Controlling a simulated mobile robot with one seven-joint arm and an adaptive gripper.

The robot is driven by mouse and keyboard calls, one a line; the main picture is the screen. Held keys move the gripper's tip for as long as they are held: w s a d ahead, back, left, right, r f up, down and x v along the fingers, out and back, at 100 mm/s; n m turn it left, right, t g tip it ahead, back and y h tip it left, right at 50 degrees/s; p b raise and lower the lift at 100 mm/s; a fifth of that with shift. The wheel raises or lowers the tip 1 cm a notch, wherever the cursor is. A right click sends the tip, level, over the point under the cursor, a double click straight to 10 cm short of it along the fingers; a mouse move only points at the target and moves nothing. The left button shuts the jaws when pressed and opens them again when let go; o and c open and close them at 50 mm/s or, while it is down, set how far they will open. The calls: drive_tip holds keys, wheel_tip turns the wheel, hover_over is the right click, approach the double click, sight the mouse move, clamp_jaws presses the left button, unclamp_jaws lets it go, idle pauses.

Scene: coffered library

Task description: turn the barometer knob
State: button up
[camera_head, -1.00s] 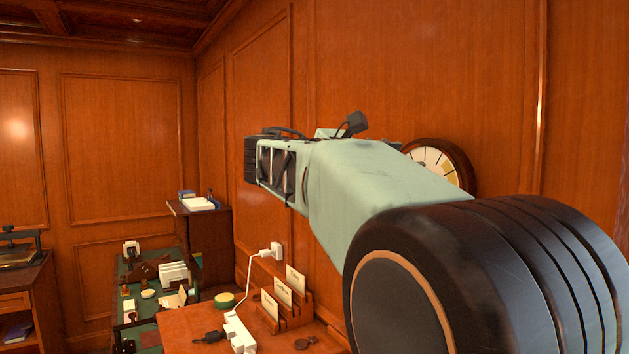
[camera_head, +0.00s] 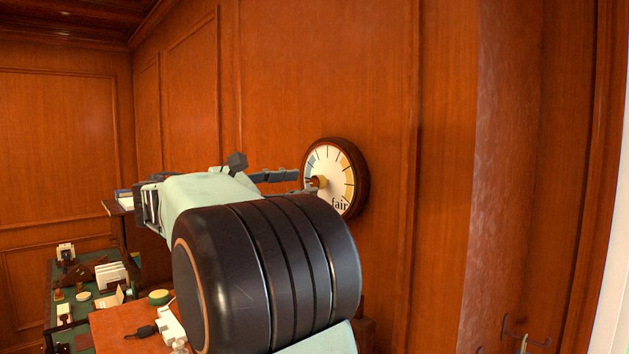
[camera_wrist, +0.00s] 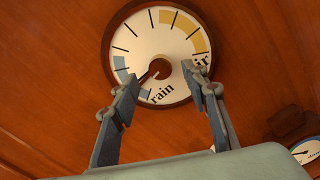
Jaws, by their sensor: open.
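The barometer (camera_head: 345,165) is a round dial in a dark wooden rim, mounted on the panelled wall. Its white face has blue and yellow bands, and the words "rain" and part of "fair" show in the wrist view (camera_wrist: 140,48). A small dark round knob (camera_wrist: 159,68) sits at the dial's centre, with a dark pointer toward the lower left. My gripper (camera_wrist: 161,79) is open, its fingers on either side of the knob, apart from it in that view. In the head view my gripper (camera_head: 309,182) is at the dial's left part; contact cannot be told.
A second dial (camera_wrist: 308,152) shows at the lower right of the wrist view. A wooden desk (camera_head: 115,325) with a white power strip (camera_head: 170,325) stands below my arm. A wall hook (camera_head: 526,338) is at the lower right. The wall right of the barometer is clear.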

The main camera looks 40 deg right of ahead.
sight(314, 182)
drive_tip(key=d, duration=0.2)
drive_tip(key=d+p, duration=0.1)
drive_tip(key=d, duration=0.2)
drive_tip(key=shift+w+d, duration=0.2)
drive_tip(key=shift+d, duration=0.1)
